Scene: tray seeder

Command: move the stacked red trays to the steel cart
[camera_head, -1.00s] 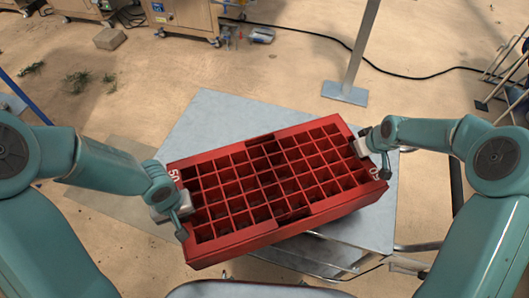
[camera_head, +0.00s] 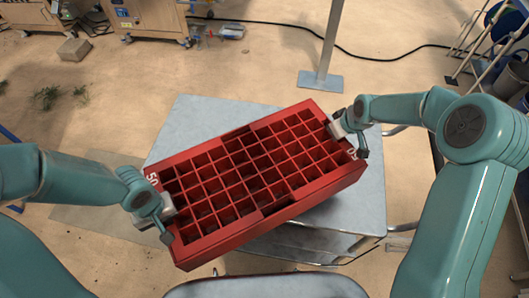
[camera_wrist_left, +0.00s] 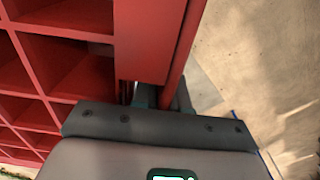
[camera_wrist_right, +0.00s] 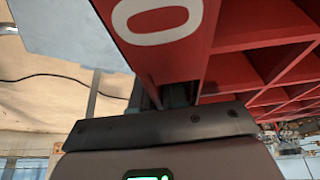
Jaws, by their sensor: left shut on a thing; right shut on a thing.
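A red tray (camera_head: 262,210) divided into many square cells is held between my two grippers in the head view, tilted in the picture with its right end higher. My left gripper (camera_head: 165,218) is shut on its left end wall, which fills the upper part of the left wrist view (camera_wrist_left: 155,40). My right gripper (camera_head: 350,135) is shut on its right end wall, where a white digit shows in the right wrist view (camera_wrist_right: 160,45). The steel cart (camera_head: 200,118) has a flat grey top, partly hidden under the tray. I cannot tell how many trays are stacked, or whether the tray touches the cart.
A metal post with a base plate (camera_head: 320,80) stands behind the cart. A black cable (camera_head: 385,60) crosses the floor. Wooden cabinets (camera_head: 150,15) stand at the back left, with a block (camera_head: 74,49) nearby. A railing and bin (camera_head: 508,70) are at the right.

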